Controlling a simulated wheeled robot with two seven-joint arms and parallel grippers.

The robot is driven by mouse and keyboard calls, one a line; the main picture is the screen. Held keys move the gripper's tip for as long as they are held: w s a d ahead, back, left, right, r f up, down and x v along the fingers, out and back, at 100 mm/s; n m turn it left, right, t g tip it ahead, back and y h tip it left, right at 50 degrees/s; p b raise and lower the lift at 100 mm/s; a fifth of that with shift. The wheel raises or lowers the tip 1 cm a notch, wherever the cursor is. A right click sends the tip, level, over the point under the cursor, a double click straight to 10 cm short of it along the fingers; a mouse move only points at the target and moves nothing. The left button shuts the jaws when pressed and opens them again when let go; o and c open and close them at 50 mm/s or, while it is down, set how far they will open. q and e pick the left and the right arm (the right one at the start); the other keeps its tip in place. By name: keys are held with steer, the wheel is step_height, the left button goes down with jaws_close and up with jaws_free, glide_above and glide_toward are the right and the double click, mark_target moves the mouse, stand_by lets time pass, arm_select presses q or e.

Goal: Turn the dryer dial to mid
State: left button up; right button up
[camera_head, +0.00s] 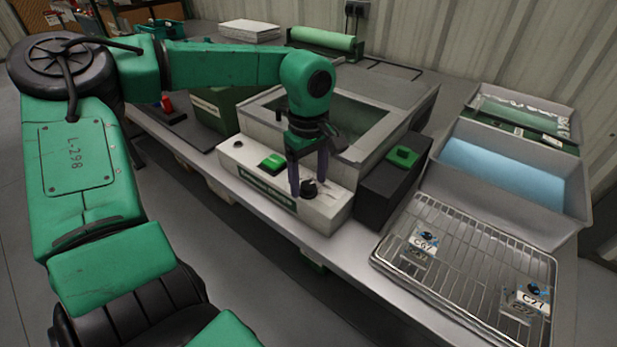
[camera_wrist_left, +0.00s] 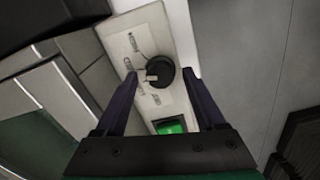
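The dryer dial (camera_head: 309,191) is a round black knob on the sloping white front panel (camera_head: 240,152) of the grey box-shaped dryer. In the left wrist view the dial (camera_wrist_left: 161,70) has a pale pointer mark at its left side, facing small printed labels too blurred to read surely. My left gripper (camera_head: 308,184) points down over the dial, its dark purple fingers apart on either side of it. In the wrist view the gripper (camera_wrist_left: 159,78) shows gaps beside the dial; contact is not visible. My right gripper is out of view.
A green switch (camera_head: 272,162) sits on the same panel, left of the dial. A dark box with a green button (camera_head: 403,156) stands right of the dryer. A wire rack (camera_head: 459,250) with small labelled bags and a blue-lined tray (camera_head: 555,210) lie further right.

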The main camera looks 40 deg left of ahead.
mark_target(308, 185)
arm_select(q)
steer(key=shift+r, duration=0.4)
step_height(308, 185, up, 14)
steer(key=p, duration=0.1)
steer(key=shift+p, duration=0.4)
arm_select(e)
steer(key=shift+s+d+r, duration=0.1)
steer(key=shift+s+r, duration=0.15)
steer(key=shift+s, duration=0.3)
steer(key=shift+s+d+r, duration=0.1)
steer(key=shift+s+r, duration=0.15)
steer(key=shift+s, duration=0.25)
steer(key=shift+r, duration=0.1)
